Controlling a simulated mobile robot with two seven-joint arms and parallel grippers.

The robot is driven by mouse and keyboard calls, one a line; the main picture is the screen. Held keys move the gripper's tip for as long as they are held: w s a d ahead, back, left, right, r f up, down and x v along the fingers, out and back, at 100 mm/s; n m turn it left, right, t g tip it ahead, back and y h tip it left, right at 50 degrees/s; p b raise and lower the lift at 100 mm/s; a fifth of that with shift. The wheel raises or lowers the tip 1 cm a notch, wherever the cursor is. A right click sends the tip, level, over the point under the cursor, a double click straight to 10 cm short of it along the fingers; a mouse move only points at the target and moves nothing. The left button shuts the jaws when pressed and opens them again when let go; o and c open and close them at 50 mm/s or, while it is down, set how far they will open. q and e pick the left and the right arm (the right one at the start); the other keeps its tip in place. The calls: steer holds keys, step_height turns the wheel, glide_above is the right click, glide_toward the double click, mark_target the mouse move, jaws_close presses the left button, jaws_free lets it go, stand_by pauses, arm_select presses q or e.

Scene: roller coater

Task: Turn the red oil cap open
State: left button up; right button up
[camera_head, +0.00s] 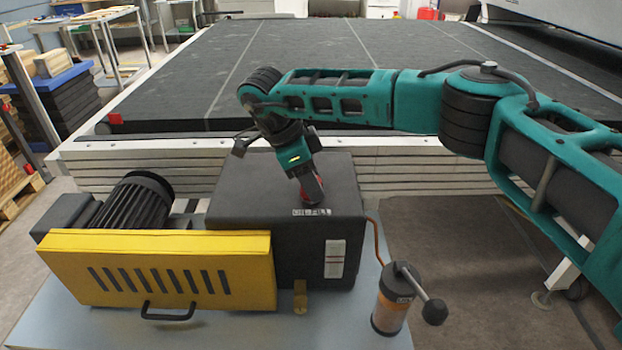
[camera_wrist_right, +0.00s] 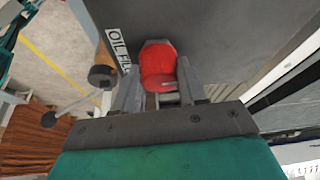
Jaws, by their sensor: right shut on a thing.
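The red oil cap (camera_wrist_right: 158,66) sits on top of the dark grey gearbox housing (camera_head: 270,190), beside the white "OIL FILL" label (camera_head: 311,212). In the head view only a little of the cap (camera_head: 312,184) shows, as my right gripper (camera_head: 311,192) covers most of it. My right gripper comes down on the cap from above, slightly tilted. In the right wrist view its two fingers (camera_wrist_right: 159,90) stand on either side of the cap and are shut on it. My left gripper is in neither view.
A yellow slotted guard (camera_head: 160,270) with a black handle and a black motor (camera_head: 135,200) stand left of the housing. A hand-cranked cylinder (camera_head: 392,305) stands at the front right. The large dark conveyor bed (camera_head: 330,70) lies behind.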

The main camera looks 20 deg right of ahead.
steer(key=o, duration=1.1)
steer(key=shift+c, duration=0.2)
steer(key=v, duration=1.3)
steer(key=shift+d, duration=0.1)
